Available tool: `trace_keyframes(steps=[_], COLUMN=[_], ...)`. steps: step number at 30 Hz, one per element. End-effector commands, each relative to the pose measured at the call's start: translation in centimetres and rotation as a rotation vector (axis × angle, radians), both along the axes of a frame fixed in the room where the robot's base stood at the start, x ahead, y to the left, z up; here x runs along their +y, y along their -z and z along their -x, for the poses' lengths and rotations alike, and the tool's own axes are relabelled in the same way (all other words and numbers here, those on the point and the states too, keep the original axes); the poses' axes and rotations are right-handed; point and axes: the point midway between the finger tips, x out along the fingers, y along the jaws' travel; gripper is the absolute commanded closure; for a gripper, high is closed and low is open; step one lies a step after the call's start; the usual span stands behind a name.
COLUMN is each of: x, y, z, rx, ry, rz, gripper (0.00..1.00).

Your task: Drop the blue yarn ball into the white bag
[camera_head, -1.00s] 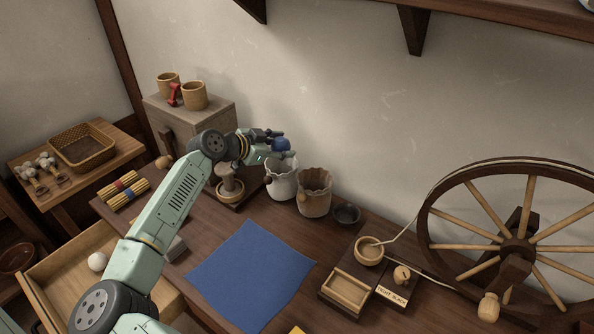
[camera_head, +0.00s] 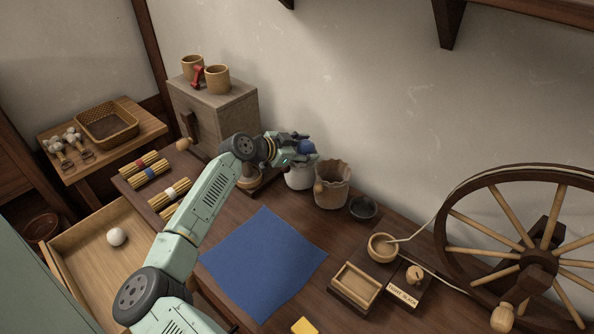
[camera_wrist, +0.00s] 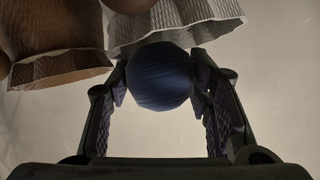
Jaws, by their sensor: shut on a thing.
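The blue yarn ball (camera_head: 305,146) is held between the fingers of my gripper (camera_head: 299,147). In the wrist view the ball (camera_wrist: 159,77) sits between both fingertips of my gripper (camera_wrist: 160,85). The white bag (camera_head: 299,179) stands on the table directly below the gripper in the head view. My gripper hides part of its mouth. In the wrist view its pale pleated rim (camera_wrist: 178,30) lies just past the ball. I cannot tell whether the ball touches the rim.
A brown bag (camera_head: 331,187) stands right beside the white bag, with a dark bowl (camera_head: 363,208) beyond it. A wooden cabinet (camera_head: 213,112) is behind on the left. A blue cloth (camera_head: 263,262) covers the table's middle. A spinning wheel (camera_head: 535,262) stands at right. An open drawer holds a white ball (camera_head: 116,237).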

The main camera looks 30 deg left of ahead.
Motion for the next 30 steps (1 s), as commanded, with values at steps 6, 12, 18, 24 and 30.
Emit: trace_keyframes(steps=[6,12,18,24,30], x=[0.0,0.0,0.0,0.0,0.6], y=[0.0,0.0,0.0,0.0,-0.7], z=[0.0,0.0,0.0,0.0,1.3], rx=[0.0,0.0,0.0,0.0,0.0], ry=[0.0,0.0,0.0,0.0,-0.003], rz=[0.0,0.0,0.0,0.0,-0.001], gripper=[0.53,0.4,0.3,0.3,0.3])
